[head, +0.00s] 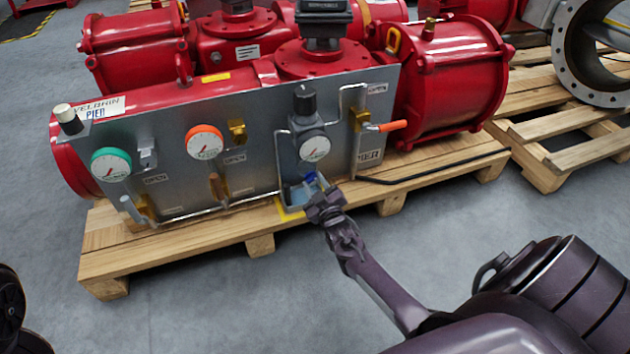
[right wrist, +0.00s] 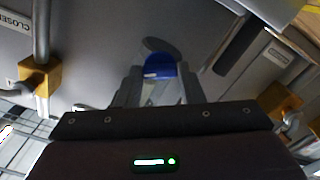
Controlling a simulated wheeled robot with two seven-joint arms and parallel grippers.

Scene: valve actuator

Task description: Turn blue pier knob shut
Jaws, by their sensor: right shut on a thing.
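The blue knob (head: 311,177) sits low on the grey panel (head: 262,140), below a gauge with a white face. My right gripper (head: 318,190) reaches up to it from the front and covers most of it in the head view. In the right wrist view the blue knob (right wrist: 159,66) shows between the two fingertips (right wrist: 157,84). The gripper is shut on it. How far the knob is turned cannot be told. My left gripper is not in view.
The panel fronts a red actuator (head: 160,105) on a wooden pallet (head: 262,240). Gauges, thin pipes and brass fittings stand out from the panel. An orange-handled valve (head: 388,126) is right of the knob. Another pallet (head: 560,135) stands at right. The grey floor in front is open.

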